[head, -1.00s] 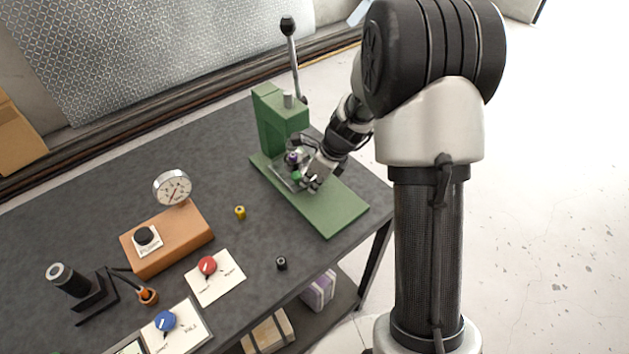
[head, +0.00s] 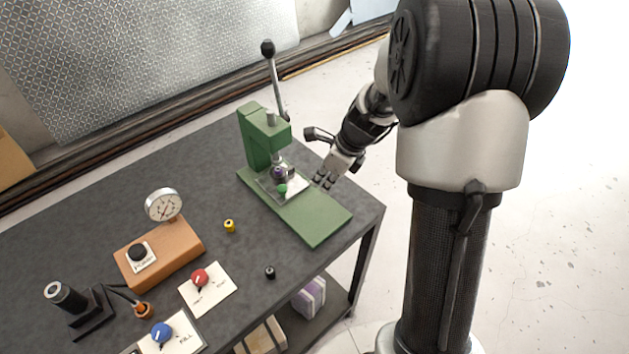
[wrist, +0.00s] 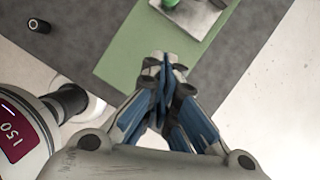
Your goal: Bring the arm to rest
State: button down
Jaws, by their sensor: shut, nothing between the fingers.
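My gripper (head: 325,182) hangs over the right side of the green press base, apart from the parts on the plate as far as the head view shows. In the wrist view its fingers (wrist: 165,75) are drawn together with nothing between them. The green arbor press (head: 262,140) stands at the table's back right. Its black-knobbed lever (head: 274,75) points up. A purple part (head: 278,173) and a green knob (head: 282,188) sit on the metal plate under the ram.
The dark table (head: 215,270) carries a dial gauge (head: 163,205) on an orange block, a yellow part (head: 229,226), a small black part (head: 269,272), and cards with a red knob (head: 200,278) and a blue knob (head: 162,332). Open floor lies right of the table.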

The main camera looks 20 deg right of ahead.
jog(key=shift+r, duration=0.25)
jog(key=s+a+r+n+b, duration=0.1)
jog(key=s+a+r+n, duration=0.45)
jog(key=r+n, duration=0.2)
jog(key=s+a+r+n+h+b, duration=0.1)
jog(key=s+r+n, duration=0.1)
jog(key=s+n, duration=0.8)
jog(key=s+a+r+n+t+h+b, duration=0.1)
jog(key=s+a+r+n+h, duration=0.1)
jog(key=s+n, duration=0.7)
jog(key=shift+s+a+r+n+b, duration=0.15)
jog(key=shift+s+r+n+b, duration=0.2)
jog(key=shift+s+n+b, duration=0.1)
